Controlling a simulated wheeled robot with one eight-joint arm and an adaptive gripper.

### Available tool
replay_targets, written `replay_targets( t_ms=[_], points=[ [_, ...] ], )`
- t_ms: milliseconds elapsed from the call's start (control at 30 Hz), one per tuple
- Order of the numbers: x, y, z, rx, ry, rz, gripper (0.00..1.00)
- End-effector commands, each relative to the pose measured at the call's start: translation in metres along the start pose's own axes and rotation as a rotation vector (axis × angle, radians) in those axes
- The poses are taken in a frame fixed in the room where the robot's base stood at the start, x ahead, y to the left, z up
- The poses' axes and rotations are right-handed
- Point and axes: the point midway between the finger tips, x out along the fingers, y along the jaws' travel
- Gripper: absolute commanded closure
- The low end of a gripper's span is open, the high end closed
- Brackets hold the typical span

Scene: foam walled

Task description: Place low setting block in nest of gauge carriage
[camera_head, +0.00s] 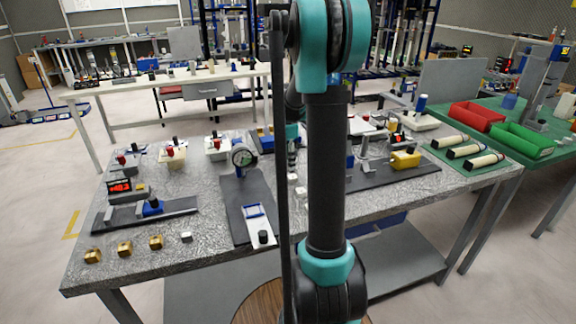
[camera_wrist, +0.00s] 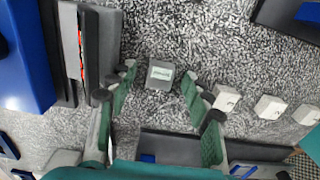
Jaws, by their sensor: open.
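A small grey block (camera_wrist: 160,74) with a pale label lies on the speckled bench top in the wrist view; its lettering is too small to read, so I cannot tell whether it is the low setting block. My gripper (camera_wrist: 158,76) is open, with its green-padded fingers on either side of this block and nothing visibly clamped. What looks like the gauge carriage (camera_head: 262,229), a white plate with a blue frame and black knob, sits on a dark base below a dial gauge (camera_head: 240,158). The blue frame looks empty.
Several pale blocks (camera_wrist: 270,107) lie in a row right of my gripper. A dark slab with a red strip (camera_wrist: 82,50) and a blue body (camera_wrist: 25,60) stand to the left. Brass blocks (camera_head: 124,248) line the bench's front left; a yellow part (camera_head: 405,159) stands at right.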

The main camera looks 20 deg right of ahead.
Motion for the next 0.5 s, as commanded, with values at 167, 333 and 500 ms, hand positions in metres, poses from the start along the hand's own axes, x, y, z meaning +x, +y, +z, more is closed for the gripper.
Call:
replay_targets(
  t_ms=[167,333,500],
  points=[
    [0.0007,-0.0001,0.0,0.0,0.0,0.0,0.5],
    [0.0005,-0.0001,0.0,0.0,0.0,0.0,0.66],
    [0.0004,-0.0001,0.0,0.0,0.0,0.0,0.87]
  ],
)
